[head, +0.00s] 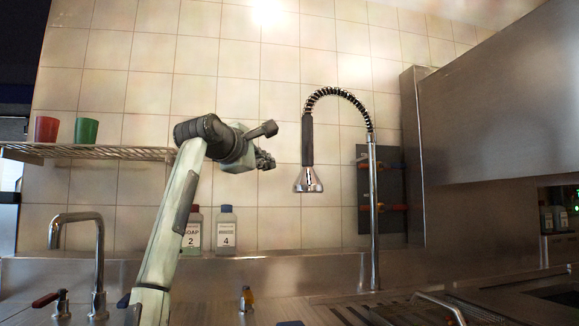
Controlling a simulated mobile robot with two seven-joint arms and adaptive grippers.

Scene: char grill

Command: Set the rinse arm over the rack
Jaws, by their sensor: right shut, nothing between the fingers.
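The rinse arm is a tall metal post (373,215) with a black spring hose (340,92) arching left. Its dark handle and chrome spray head (308,181) hang straight down, left of the post. A slatted rack-like surface (350,314) lies at the counter's bottom edge, partly cut off; I cannot tell whether it is the rack meant. My right gripper (265,159) is shut and empty, left of the spray handle and apart from it. My left gripper is out of view.
A wire wall shelf (110,153) holds a red cup (47,129) and a green cup (86,131). Bottles (226,231) stand behind my arm. A faucet (98,260) stands left. A large steel hood (500,110) fills the upper right.

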